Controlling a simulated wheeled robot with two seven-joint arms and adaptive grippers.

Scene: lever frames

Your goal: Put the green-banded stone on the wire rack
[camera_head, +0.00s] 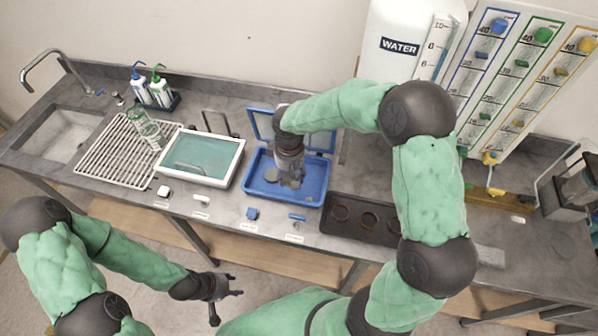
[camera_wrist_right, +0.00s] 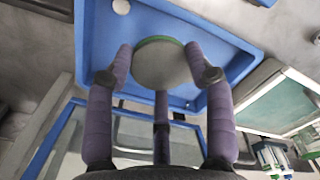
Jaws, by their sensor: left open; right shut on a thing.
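The green-banded stone (camera_wrist_right: 160,65) is a flat grey disc with a green rim, held between the fingers of my right gripper (camera_wrist_right: 162,72) in the right wrist view. In the head view the right gripper (camera_head: 291,178) is over the blue box (camera_head: 316,196), and the stone is mostly hidden by the fingers. The wire rack (camera_head: 100,163) lies at the left of the bench, beside the sink. My left gripper (camera_head: 222,291) is open and empty, low in front of the bench.
Glass beakers (camera_head: 150,134) stand on the rack's right part. A white tray with a teal inside (camera_head: 207,160) lies between the rack and the box. A dark tray (camera_head: 345,233) with round wells is to the right. Small items line the front edge.

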